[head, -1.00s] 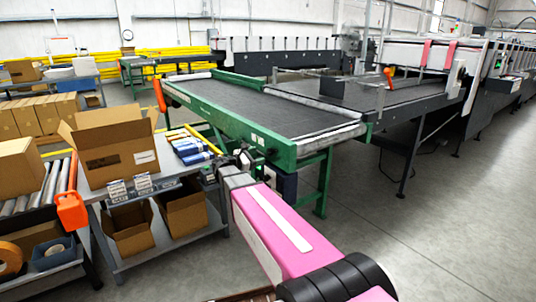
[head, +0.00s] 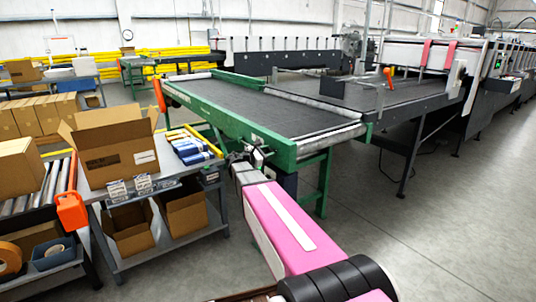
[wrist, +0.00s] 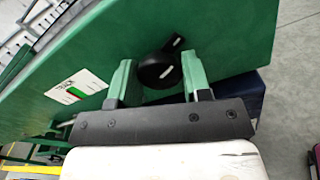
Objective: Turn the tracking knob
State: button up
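The tracking knob (wrist: 157,72) is a round black knob with a white pointer line, on the green side panel (wrist: 110,40) of the conveyor. In the wrist view my gripper (wrist: 160,76) is open, with one finger left of the knob and one right of it. The knob sits between the fingertips; I cannot tell whether they touch it. A white label (wrist: 78,86) with a green and red scale is on the panel left of the knob. In the head view my gripper (head: 246,158) is at the conveyor's near end and the knob is hard to make out.
The green-framed conveyor (head: 262,112) has a dark belt. A grey cart (head: 170,182) with an open cardboard box (head: 112,150) stands left of my arm. An orange handle (head: 71,211) is at the cart's left. The floor at the right (head: 450,235) is clear.

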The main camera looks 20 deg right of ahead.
jog(key=shift+m, duration=2.8)
jog(key=o, duration=0.9)
jog(key=shift+a, duration=0.15)
jog(key=v, duration=1)
jog(key=shift+s+a, duration=0.15)
jog(key=shift+a, duration=0.15)
